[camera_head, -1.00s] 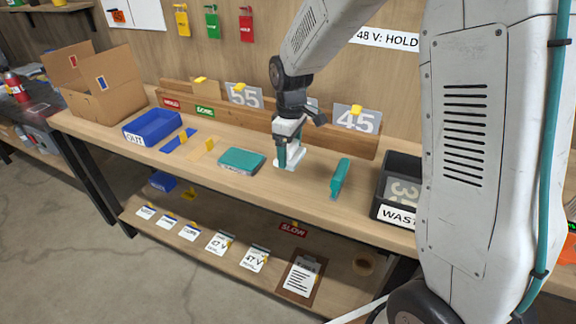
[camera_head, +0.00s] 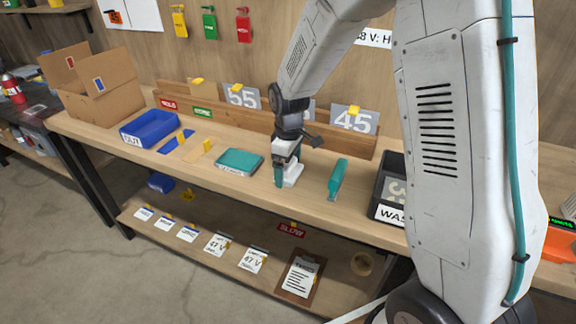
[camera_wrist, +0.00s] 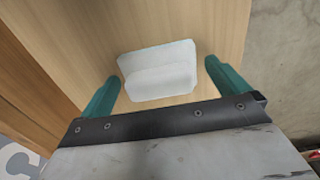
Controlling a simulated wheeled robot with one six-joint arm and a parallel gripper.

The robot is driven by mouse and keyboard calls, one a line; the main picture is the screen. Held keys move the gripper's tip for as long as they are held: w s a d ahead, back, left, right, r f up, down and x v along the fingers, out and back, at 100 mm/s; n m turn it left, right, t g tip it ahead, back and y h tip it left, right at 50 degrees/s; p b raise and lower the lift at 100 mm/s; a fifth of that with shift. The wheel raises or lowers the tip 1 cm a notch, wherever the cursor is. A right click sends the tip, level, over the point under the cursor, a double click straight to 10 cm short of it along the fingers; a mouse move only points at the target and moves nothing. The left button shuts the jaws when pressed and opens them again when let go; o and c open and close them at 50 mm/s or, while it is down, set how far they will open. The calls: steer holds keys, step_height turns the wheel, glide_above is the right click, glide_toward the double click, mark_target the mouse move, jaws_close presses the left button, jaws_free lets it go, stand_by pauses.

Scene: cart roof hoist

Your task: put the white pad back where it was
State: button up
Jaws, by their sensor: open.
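The white pad (camera_head: 293,175) is on the wooden bench, towards the front, right beside my gripper. In the wrist view the white pad (camera_wrist: 160,75) is a rounded rectangle with a raised ridge, lying between my two teal fingers with a gap on each side. My gripper (camera_head: 285,178) is open and low over the bench; one teal finger shows in front, and the other is mostly hidden. It also shows in the wrist view (camera_wrist: 163,70), with its fingers spread. The pad's exact contact with the bench is hard to tell.
The blue OUT bin (camera_head: 150,129) is farther left, the black WASTE bin (camera_head: 386,190) farther right. A wooden rail with number cards (camera_head: 354,119) runs behind.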

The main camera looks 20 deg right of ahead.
step_height(320, 180, up, 12)
steer(key=s+d+r+m, duration=0.1)
steer(key=s+r+m, duration=0.1)
steer(key=s+r, duration=0.6)
steer(key=s+d+r+m+t, duration=0.1)
steer(key=s+m, duration=0.6)
steer(key=s, duration=1.6)
steer(key=shift+d, duration=0.45)
